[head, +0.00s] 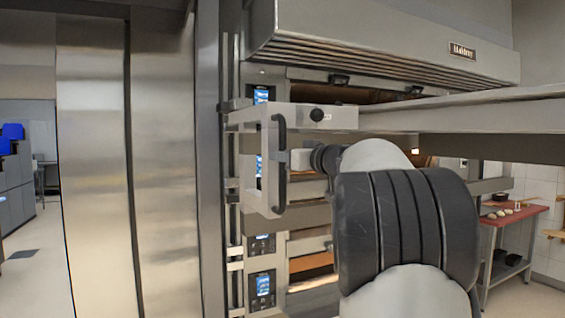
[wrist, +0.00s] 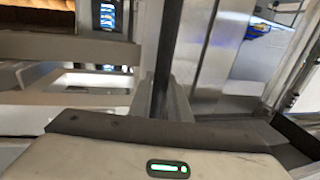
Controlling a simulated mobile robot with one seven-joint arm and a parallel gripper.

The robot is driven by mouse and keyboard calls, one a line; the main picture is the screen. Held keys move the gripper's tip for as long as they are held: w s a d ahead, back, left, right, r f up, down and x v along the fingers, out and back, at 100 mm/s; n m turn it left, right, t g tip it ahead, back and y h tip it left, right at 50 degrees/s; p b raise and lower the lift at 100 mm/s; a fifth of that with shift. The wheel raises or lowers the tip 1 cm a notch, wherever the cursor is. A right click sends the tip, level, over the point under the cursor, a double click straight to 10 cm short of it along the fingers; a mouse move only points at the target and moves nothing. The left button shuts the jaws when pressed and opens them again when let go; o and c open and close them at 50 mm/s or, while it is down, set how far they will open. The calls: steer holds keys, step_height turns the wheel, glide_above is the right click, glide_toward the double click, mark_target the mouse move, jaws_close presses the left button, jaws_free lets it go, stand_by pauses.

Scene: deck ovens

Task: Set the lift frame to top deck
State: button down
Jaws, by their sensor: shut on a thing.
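The lift frame (head: 341,117) is a pale metal frame in front of the deck ovens, with a long flat platform reaching to the right. A black upright handle (head: 279,185) is fixed at its left end. My gripper (head: 284,160) is shut on this handle at about mid-height. The platform stands at about the height of the uppermost blue display (head: 262,95), below the hood (head: 385,45). My arm hides part of the frame and lower decks.
Lower control displays (head: 262,284) mark the decks beneath. A tall steel panel (head: 95,160) stands close on the left. A red-topped table (head: 512,216) with small items is at the right. Open floor (head: 30,235) shows at the far left.

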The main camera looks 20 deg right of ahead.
steer(key=c, duration=1.6)
jaws_free()
steer(key=shift+s+r, duration=0.1)
steer(key=shift+r, duration=0.35)
steer(key=shift+c, duration=0.2)
steer(key=shift+f, duration=0.15)
steer(key=b+v, duration=0.4)
steer(key=v, duration=1.3)
steer(key=shift+s, duration=0.15)
steer(key=shift+d, duration=0.1)
